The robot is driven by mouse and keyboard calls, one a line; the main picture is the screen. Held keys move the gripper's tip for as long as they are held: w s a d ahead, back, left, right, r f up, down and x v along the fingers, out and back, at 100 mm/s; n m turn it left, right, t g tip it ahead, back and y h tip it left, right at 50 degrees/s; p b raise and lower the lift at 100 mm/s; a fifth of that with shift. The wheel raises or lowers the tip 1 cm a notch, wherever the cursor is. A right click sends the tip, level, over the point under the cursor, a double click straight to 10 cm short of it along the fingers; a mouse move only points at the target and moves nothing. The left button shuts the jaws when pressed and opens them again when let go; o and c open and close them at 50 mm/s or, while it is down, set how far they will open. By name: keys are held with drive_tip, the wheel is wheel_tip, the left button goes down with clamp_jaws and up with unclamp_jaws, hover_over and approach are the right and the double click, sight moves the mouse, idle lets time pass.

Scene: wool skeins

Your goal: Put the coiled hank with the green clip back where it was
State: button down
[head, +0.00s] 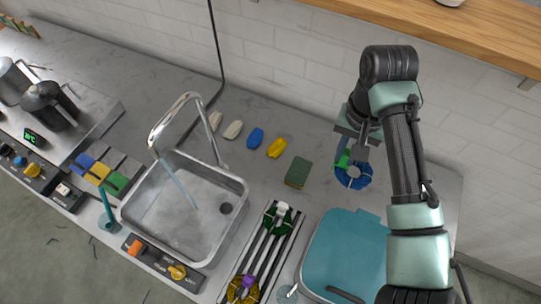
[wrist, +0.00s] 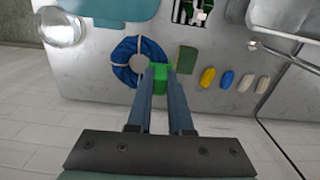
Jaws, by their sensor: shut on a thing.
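The coiled hank is a blue ring (head: 354,182) with a green clip (head: 342,160), at the back right of the counter in the head view. In the wrist view the blue ring (wrist: 122,52) lies flat to the camera, with the green clip (wrist: 159,79) on its near right side. My gripper (head: 352,157) is shut on the hank at the clip; its two fingers (wrist: 160,85) meet there in the wrist view. I cannot tell whether the hank touches the counter. A black-and-white striped rack (head: 262,250) holds a dark green coil with a white clip (head: 281,220) and a yellow coil with a purple clip (head: 242,289).
A green sponge (head: 298,172) lies left of the hank. Small yellow (head: 277,148), blue (head: 255,138) and pale (head: 233,130) pieces line the back. A teal-covered bin (head: 345,245) stands in front, a sink (head: 185,205) to the left, and a tiled wall behind.

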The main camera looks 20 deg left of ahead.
drive_tip(key=s+a+f, duration=0.3)
drive_tip(key=s+a, duration=0.1)
drive_tip(key=a, duration=0.3)
drive_tip(key=s+a+f, duration=0.3)
drive_tip(key=a+f, duration=0.1)
drive_tip(key=a, duration=0.3)
drive_tip(key=s+d+f+p, duration=0.1)
drive_tip(key=s+f, duration=0.5)
drive_tip(key=s, duration=0.7)
drive_tip(key=shift+d+f+p, duration=0.15)
drive_tip(key=shift+f+p, duration=0.3)
drive_tip(key=shift+f, duration=4.65)
drive_tip(key=shift+f, duration=0.2)
drive_tip(key=c, duration=0.8)
unclamp_jaws()
drive_tip(key=shift+c, duration=0.2)
